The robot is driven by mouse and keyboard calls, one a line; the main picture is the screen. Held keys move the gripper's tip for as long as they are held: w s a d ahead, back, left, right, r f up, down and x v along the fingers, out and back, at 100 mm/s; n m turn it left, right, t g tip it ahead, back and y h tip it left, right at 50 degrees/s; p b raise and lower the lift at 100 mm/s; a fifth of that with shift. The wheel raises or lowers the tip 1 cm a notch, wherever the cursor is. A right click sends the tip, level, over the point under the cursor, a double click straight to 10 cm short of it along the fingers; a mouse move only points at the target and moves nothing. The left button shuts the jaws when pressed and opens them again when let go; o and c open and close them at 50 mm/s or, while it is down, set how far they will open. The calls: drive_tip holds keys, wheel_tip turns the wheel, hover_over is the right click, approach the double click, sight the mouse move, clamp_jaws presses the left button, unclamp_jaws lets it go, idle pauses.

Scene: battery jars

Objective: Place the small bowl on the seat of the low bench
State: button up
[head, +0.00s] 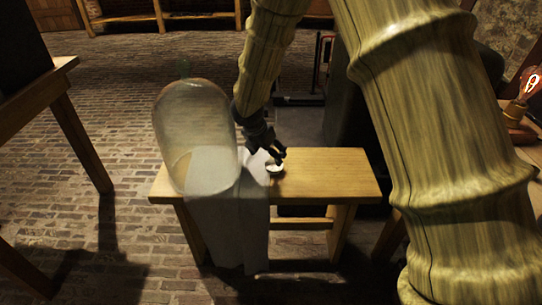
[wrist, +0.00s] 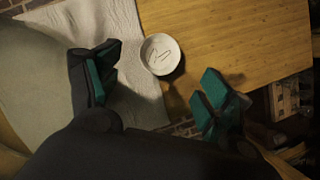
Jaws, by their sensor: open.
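The small bowl (wrist: 160,54) is white and round, with a few thin dark pieces inside. It appears to sit on the wooden seat of the low bench (wrist: 225,40), by the edge of a pale cloth. In the head view the bowl (head: 275,169) shows just below my gripper (head: 268,150), near the middle of the bench seat (head: 330,175). In the wrist view my gripper (wrist: 158,82) is open, with its green-padded fingers spread left and right and nothing between them. The bowl lies ahead of the fingertips, apart from them.
A big glass jar (head: 195,125) stands on the bench's left part, close beside my gripper. The pale cloth (head: 232,220) hangs over the bench's front edge. The seat's right part is bare. A wooden table (head: 50,85) stands at left; a glowing bulb (head: 531,82) is at far right.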

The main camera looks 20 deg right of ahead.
drive_tip(key=shift+p+v, duration=0.4)
drive_tip(key=shift+v, duration=1.6)
